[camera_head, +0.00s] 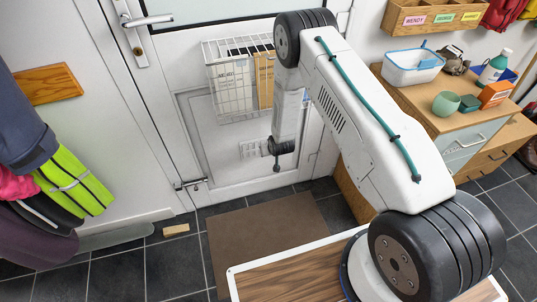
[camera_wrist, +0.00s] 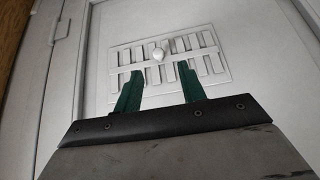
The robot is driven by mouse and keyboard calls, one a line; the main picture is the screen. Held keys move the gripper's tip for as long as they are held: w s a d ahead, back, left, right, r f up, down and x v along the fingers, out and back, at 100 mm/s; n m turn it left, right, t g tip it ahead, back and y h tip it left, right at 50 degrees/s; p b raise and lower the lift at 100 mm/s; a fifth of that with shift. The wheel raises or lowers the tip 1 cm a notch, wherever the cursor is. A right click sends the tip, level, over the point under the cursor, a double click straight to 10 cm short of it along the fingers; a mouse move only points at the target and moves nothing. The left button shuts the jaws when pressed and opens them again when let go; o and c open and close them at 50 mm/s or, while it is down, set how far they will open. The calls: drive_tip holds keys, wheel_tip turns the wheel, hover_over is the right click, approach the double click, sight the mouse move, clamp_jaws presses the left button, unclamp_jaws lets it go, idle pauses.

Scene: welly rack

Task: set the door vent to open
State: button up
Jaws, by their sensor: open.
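The door vent (camera_head: 250,149) is a small pale slatted plate low on the white door. In the wrist view the vent (camera_wrist: 208,70) fills the upper middle, with upright slats and a crossbar. A small rounded whitish knob (camera_wrist: 157,54) stands out near its middle. My gripper (camera_wrist: 160,74) is open, its two green fingers pointing at the vent, one each side below the knob. I cannot tell whether the fingers touch the vent. In the head view my gripper (camera_head: 279,153) is at the vent's right side and hides part of it. The slots' state is unclear.
A white wire basket (camera_head: 235,85) hangs on the door above the vent. A bolt (camera_head: 190,184) sits at the door's lower left. A brown mat (camera_head: 265,235) lies before the door. A wooden cabinet (camera_head: 455,118) stands right; coats (camera_head: 75,180) hang left.

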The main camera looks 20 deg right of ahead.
wheel_tip(320, 180, down, 9)
drive_tip(key=s+t, duration=0.2)
drive_tip(key=t, duration=0.9)
drive_tip(key=w, duration=0.7)
drive_tip(key=shift+d+r, duration=0.2)
drive_tip(key=shift+r, duration=0.05)
drive_tip(key=shift+w, duration=0.1)
drive_tip(key=shift+c, duration=0.2)
